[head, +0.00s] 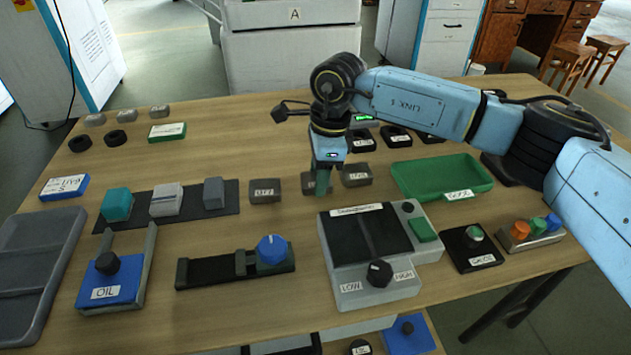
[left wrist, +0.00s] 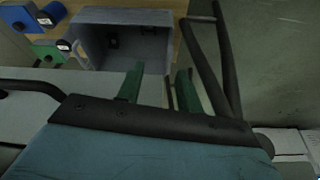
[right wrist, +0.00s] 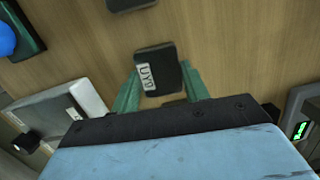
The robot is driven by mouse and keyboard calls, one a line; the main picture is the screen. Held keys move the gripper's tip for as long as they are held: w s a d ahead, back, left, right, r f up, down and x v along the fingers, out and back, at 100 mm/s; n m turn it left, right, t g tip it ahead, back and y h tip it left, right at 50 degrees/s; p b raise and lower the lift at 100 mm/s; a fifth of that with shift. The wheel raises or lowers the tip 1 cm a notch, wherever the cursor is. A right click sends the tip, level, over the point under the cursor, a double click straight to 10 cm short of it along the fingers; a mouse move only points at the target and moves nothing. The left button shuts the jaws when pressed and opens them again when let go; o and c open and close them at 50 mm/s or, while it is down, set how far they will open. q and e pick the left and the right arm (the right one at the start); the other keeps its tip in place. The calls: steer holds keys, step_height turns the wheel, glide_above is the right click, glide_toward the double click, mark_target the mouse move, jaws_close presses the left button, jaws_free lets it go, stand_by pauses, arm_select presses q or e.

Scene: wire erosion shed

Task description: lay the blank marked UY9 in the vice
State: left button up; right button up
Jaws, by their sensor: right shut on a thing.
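The blank marked UY9 (right wrist: 151,77) is a dark grey block with a white label, lying between my right gripper's green fingers (right wrist: 160,90) in the right wrist view. In the head view my right gripper (head: 323,182) is shut on this blank (head: 308,184), the middle one of a row of three; whether it is clear of the table I cannot tell. The vice (head: 220,271), a dark rail with jaws and a blue knob, stands in front and to the left, its jaws empty. My left gripper (left wrist: 158,88) shows only in the left wrist view, open and empty.
Labelled blanks stand left (head: 265,191) and right (head: 357,175) of the gripper. A grey machine (head: 345,290) with a dark top stands in front. A green tray (head: 403,180) is to the right. The left wrist view shows a grey bin (left wrist: 95,45).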

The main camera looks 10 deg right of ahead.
steer(key=shift+r+p, duration=2.15)
steer(key=shift+r, duration=1.4)
